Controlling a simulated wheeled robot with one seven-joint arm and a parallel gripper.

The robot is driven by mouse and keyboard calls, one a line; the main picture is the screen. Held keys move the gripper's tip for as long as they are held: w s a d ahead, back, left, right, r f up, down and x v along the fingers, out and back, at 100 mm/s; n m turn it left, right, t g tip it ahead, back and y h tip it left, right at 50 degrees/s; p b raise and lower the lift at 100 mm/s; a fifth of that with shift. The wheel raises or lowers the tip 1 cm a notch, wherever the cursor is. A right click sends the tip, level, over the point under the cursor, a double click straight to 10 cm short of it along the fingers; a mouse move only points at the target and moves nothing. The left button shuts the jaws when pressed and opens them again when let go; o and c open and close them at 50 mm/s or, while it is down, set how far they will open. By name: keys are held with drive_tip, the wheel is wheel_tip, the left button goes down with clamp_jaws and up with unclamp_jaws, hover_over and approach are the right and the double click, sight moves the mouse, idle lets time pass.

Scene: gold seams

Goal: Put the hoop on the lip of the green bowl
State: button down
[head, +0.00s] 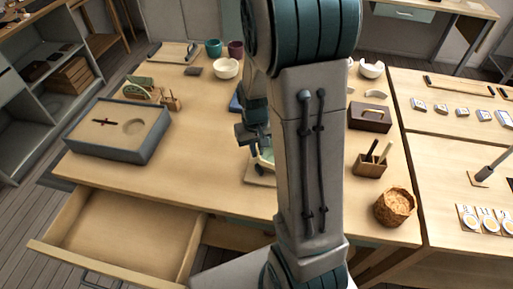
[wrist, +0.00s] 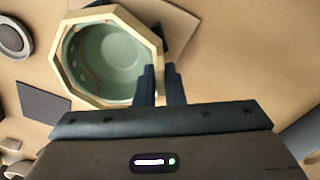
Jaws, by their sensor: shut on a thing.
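The hoop (wrist: 152,30) is a pale wooden eight-sided ring in the wrist view. My gripper (wrist: 158,70) is shut on the near right part of its wall. The green bowl (wrist: 105,60), with thin gold seams inside, shows through the hoop, which frames it all round. I cannot tell whether the hoop touches the lip. In the head view the green bowl (head: 265,157) stands on the table, mostly hidden by my arm. My gripper (head: 253,137) is above and beside it there, partly hidden.
A board (head: 257,173) lies under the bowl. A grey box (head: 118,133) stands at left above an open drawer (head: 125,235). A wicker basket (head: 394,207) and a wooden holder with tools (head: 370,165) stand at right. The table's left middle is clear.

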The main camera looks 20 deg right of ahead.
drive_tip(key=c, duration=1)
unclamp_jaws()
drive_tip(key=shift+o, duration=0.2)
drive_tip(key=shift+r+p, duration=2.25)
drive_tip(key=shift+r, duration=0.75)
